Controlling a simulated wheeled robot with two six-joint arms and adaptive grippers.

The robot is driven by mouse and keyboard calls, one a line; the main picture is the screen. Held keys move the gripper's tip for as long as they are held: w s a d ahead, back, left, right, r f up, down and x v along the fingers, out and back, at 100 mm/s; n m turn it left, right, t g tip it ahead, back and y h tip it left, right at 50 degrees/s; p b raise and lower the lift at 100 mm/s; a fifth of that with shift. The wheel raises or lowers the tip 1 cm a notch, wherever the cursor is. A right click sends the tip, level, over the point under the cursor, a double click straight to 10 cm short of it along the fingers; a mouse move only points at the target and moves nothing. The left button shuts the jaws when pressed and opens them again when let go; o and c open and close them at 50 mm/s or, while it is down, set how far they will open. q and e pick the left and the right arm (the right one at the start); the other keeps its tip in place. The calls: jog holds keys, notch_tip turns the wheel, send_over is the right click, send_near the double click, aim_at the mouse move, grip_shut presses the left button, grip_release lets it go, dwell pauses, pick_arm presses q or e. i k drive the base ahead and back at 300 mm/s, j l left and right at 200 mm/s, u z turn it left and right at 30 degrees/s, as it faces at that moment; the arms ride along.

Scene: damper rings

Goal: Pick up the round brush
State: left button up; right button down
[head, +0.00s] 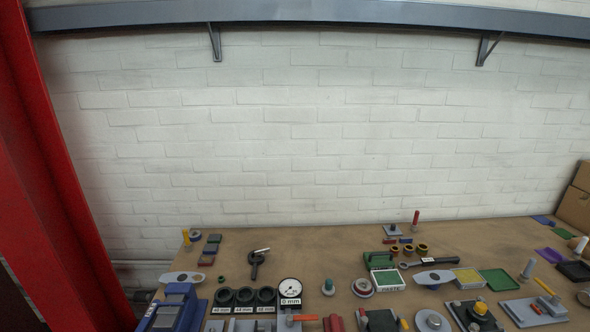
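I cannot make out the round brush with certainty among the small parts on the brown workbench (330,240). A dark tool with a pale bar (257,262) lies left of the middle of the bench. A pale upright cylinder (528,269) stands at the right. A beige, slanted piece (581,246) is at the far right edge. Neither of my grippers shows in the head view.
Dark rings (245,296) sit behind "mm" labels beside a round dial gauge (290,289). A wrench (421,261) and green trays (497,280) lie to the right. Cardboard boxes (573,208) stand far right. The bench's back middle is clear.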

aim_at(525, 275)
jog(key=z, duration=1.65)
